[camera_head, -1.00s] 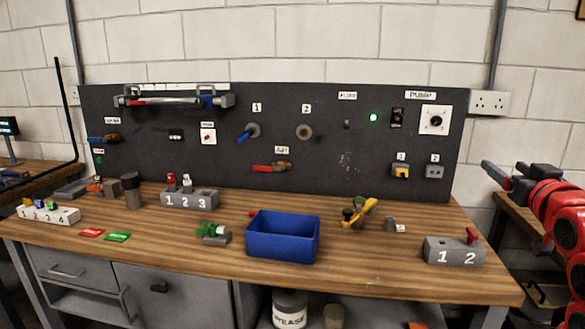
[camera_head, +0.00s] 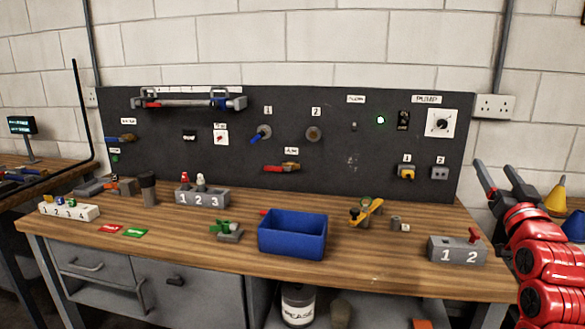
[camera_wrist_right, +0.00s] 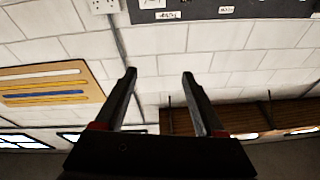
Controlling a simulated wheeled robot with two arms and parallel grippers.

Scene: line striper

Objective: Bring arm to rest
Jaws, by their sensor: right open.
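My right gripper (camera_head: 500,180) is at the right edge of the head view, on a red arm, raised beside the right end of the workbench (camera_head: 380,268). Its two dark fingers point up and stand apart. In the right wrist view the gripper (camera_wrist_right: 158,78) shows the same two fingers spread, with nothing between them but the white block wall behind. It touches nothing that I can see. My left gripper is not in either view.
A blue bin (camera_head: 292,236) stands mid-bench. A grey block marked 1 2 (camera_head: 457,250) lies near the right end, closest to my arm. A black panel (camera_head: 340,180) with switches and valves stands along the back. A yellow cone (camera_head: 556,200) is beyond my right arm.

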